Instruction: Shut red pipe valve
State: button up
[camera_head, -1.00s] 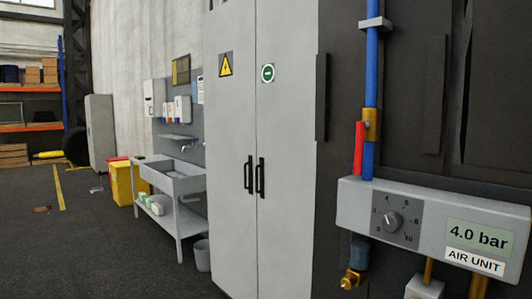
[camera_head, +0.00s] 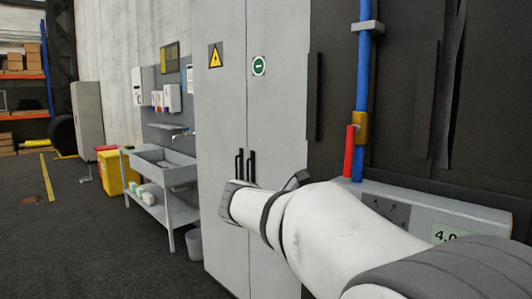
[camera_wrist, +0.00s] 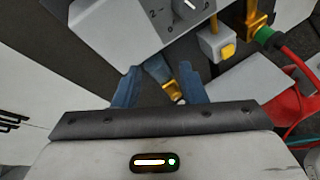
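The red valve handle (camera_head: 350,150) stands upright alongside the blue pipe (camera_head: 363,80) in the head view. It joins a brass valve body (camera_head: 360,127) on that pipe, above the grey air unit (camera_head: 455,207). My gripper (camera_wrist: 159,72) shows in the wrist view with its two blue-grey fingers apart. It is open and empty. A blue fitting with a brass end (camera_wrist: 164,75) appears beyond the gap between the fingers. The red handle cannot be made out in the wrist view. In the head view my arm covers much of the air unit, and the gripper's fingers cannot be made out.
A tall grey cabinet (camera_head: 222,130) stands left of the pipe. A sink bench (camera_head: 160,165) and a yellow bin (camera_head: 113,172) are farther left. The wrist view shows the air unit's dial (camera_wrist: 187,5) and a red hose (camera_wrist: 285,50). The left floor is mostly clear.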

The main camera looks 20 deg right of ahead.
aim_at(346, 159)
jog(key=w+d+r+n+h+p, duration=0.1)
jog(key=w+r+n+h, duration=0.1)
jog(key=r, duration=0.4)
jog(key=w+d+r+n+h, duration=0.2)
jog(key=r+h, duration=0.1)
jog(key=r, duration=0.2)
jog(key=d, duration=0.2)
jog(key=d+p, duration=0.1)
jog(key=d, duration=0.2)
jog(key=w+d, duration=0.1)
jog(key=d, duration=0.1)
jog(key=shift+w+d+r, duration=0.1)
jog(key=shift+d+r, duration=0.15)
jog(key=shift+r, duration=0.1)
grip_shut()
